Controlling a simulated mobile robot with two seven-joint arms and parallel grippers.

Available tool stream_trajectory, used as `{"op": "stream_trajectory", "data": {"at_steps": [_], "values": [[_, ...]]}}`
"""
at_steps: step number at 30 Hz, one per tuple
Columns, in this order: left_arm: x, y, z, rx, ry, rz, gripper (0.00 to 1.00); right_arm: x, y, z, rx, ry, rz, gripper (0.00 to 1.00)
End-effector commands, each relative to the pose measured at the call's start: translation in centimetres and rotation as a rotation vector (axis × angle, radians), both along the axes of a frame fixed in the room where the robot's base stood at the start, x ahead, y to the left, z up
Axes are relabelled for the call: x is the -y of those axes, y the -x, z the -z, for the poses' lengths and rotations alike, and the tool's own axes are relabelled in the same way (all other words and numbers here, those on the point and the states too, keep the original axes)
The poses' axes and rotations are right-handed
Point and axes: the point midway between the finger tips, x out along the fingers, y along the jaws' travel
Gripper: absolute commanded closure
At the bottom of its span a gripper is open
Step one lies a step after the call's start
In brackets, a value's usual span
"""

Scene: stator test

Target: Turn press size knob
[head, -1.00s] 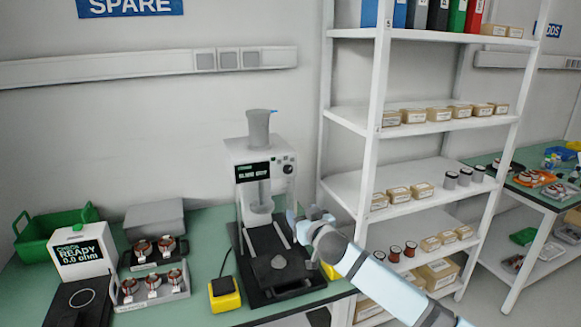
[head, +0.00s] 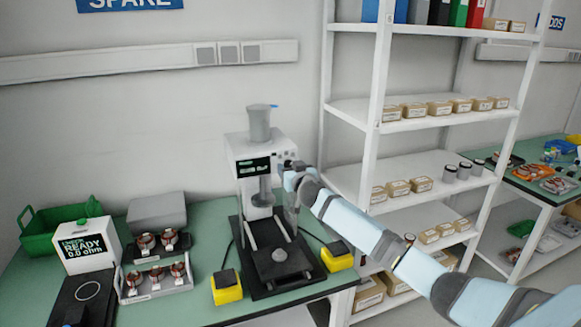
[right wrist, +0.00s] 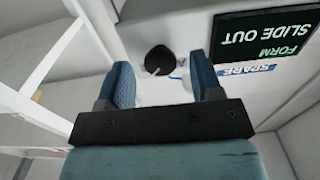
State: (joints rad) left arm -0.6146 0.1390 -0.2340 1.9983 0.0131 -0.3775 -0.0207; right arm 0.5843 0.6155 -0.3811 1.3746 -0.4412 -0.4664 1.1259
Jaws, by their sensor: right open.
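The white press (head: 238,148) stands on the green bench, with a grey hopper on top and a black display on its front. My right gripper (head: 291,168) is raised at the right side of its front panel and hides part of it. In the right wrist view a round black knob (right wrist: 160,60) with a light pointer mark lies between the two open blue fingers of my right gripper (right wrist: 162,76). The fingers appear apart from the knob. The display (right wrist: 268,45) reads "FORM SLIDE OUT". My left gripper is not in view.
A black slide bed (head: 280,262) lies below the press head. Yellow button boxes (head: 227,289) flank it. A tester (head: 86,244) reading "READY 0.0 ohm", stator trays (head: 155,285) and a green bin (head: 40,240) are at left. A white shelf rack (head: 378,100) stands close at right.

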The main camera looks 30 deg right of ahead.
Motion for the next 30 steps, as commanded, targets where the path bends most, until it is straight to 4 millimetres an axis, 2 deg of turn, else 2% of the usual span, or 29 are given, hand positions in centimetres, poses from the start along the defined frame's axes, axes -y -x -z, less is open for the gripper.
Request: {"op": "stream_trajectory", "data": {"at_steps": [4,11,12,18,30], "values": [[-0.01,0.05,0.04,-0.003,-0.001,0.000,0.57,0.13,-0.73,-0.03,0.000,-0.001,-0.001,0.40],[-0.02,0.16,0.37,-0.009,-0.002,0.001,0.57,0.15,-0.79,0.02,0.000,-0.001,-0.001,0.40],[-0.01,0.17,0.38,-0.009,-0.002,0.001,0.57,0.16,-0.78,0.02,0.000,-0.001,-0.001,0.43],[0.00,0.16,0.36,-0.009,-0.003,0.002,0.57,0.16,-0.76,0.02,0.000,0.000,-0.001,0.88],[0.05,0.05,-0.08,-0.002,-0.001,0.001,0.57,0.20,-0.74,-0.01,-0.015,0.060,0.000,0.88]]}}
